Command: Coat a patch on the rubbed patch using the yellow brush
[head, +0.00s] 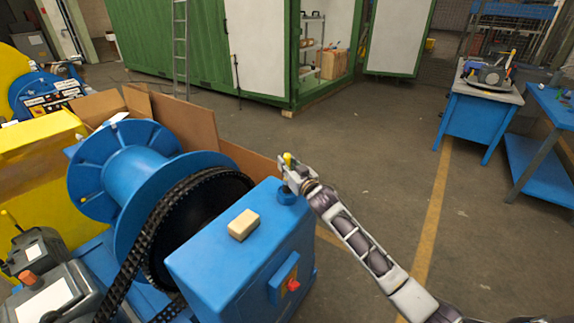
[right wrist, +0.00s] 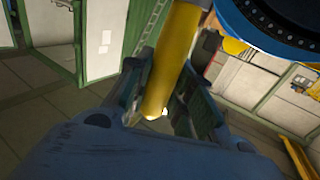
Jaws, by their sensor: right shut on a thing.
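My right gripper (head: 290,170) is shut on the yellow brush (head: 288,158), above the far right corner of the blue housing (head: 210,268). In the right wrist view the brush's yellow handle (right wrist: 174,55) stands between the fingers (right wrist: 160,108); its bristles cannot be made out. A small blue pot (head: 287,196) sits on that housing corner, just below the gripper; I cannot tell whether the brush touches it. A tan block (head: 243,225) lies on top of the housing. I cannot make out a rubbed patch. My left gripper is not in view.
A blue drum (head: 135,180) and a black chain (head: 140,235) stand left of the housing. Grey boxes (head: 50,292) are at the lower left. Cardboard (head: 180,120) stands behind the drum. A blue cart (head: 468,118) is far right. The floor between is clear.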

